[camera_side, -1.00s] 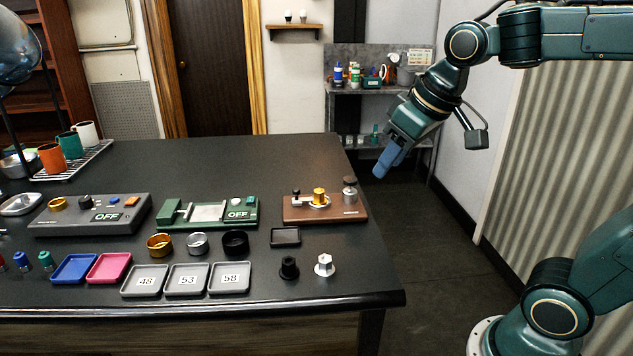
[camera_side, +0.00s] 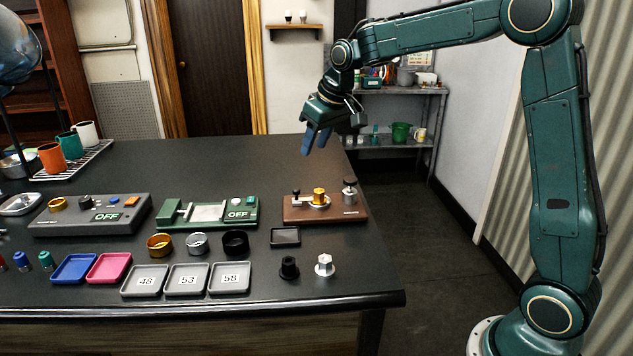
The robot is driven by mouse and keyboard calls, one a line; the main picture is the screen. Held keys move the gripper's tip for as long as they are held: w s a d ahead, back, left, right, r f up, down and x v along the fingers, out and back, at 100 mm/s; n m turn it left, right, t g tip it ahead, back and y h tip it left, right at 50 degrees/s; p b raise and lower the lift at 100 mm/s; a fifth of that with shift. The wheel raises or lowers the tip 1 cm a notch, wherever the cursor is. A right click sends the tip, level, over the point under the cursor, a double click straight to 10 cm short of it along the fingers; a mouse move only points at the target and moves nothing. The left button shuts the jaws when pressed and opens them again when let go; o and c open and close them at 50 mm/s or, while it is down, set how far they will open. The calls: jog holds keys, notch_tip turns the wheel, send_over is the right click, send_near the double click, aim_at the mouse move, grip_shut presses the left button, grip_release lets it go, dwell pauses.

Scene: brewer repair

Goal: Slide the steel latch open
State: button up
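My gripper (camera_side: 313,148) hangs with its blue fingers pointing down, above the back right part of the table. The two fingers show a gap between them and nothing is held. Below it stands a brown board (camera_side: 347,212) with a small black knob, a brass knob (camera_side: 319,197) on a pale metal piece (camera_side: 308,203), and a dark-topped steel post (camera_side: 350,193). A green unit (camera_side: 170,222) marked OFF has a pale plate (camera_side: 207,212) in its middle. Which part is the steel latch is too small to tell. My gripper touches none of these.
Left of the green unit is a grey OFF box (camera_side: 75,226). In front lie brass, steel and black rings, a small black tray (camera_side: 285,237), numbered trays (camera_side: 187,280) and two small hex parts. The back of the table (camera_side: 215,160) is clear.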

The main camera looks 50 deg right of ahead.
aim_at(296, 190)
jog(key=shift+w+d+f, duration=0.15)
jog(key=shift+w+f, duration=0.1)
jog(key=shift+w, duration=0.15)
jog(key=shift+f, duration=0.1)
jog(key=x, duration=1.3)
jog(key=shift+f, duration=0.25)
grip_shut()
